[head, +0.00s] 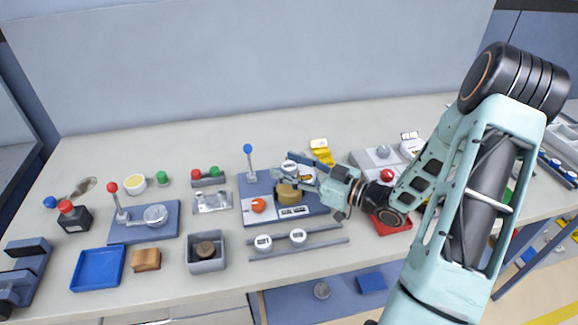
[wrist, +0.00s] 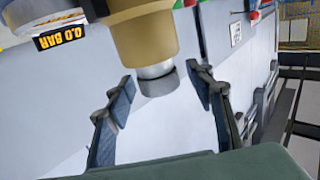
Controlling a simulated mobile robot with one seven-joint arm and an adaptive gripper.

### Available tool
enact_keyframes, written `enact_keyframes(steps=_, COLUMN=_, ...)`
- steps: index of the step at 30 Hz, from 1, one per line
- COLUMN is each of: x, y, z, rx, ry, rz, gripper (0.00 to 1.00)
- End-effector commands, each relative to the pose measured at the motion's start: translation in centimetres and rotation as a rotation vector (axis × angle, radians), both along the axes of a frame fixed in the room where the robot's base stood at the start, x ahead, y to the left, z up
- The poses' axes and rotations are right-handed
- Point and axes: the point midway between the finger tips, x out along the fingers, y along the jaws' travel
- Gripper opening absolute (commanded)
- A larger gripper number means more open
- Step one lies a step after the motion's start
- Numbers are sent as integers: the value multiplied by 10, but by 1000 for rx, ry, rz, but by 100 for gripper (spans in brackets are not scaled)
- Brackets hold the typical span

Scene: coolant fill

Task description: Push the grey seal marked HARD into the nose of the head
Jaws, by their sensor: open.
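The brass-coloured head (head: 288,193) is on a blue-grey base plate in the middle of the bench. In the wrist view the head (wrist: 145,42) narrows to a bright metal nose (wrist: 155,69) with a darker grey ring-like end (wrist: 157,84). I cannot tell whether this end is the seal; no HARD mark is legible. My gripper (wrist: 160,86) is open, its fingers on either side of the nose end, with gaps at both sides. In the head view my gripper (head: 284,168) is beside the head and partly covers it.
Two pale round pieces with dark markings (head: 263,243) (head: 298,236) sit on a rail in front; their words are unreadable. A display reading 0.0 BAR (wrist: 61,37) is by the head. A blue-knobbed lever (head: 248,149) stands behind left. A grey bin (head: 207,265) is front left.

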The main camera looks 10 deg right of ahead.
Motion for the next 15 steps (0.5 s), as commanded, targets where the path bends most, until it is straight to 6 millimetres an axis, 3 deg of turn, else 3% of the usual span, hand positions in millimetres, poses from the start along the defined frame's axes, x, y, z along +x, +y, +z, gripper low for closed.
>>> enact_keyframes(steps=5, x=-10, y=-12, z=1, rx=-1, ry=1, rz=-4, gripper=49)
enact_keyframes(steps=15, x=-61, y=-62, z=4, rx=-1, ry=1, rz=-5, gripper=49)
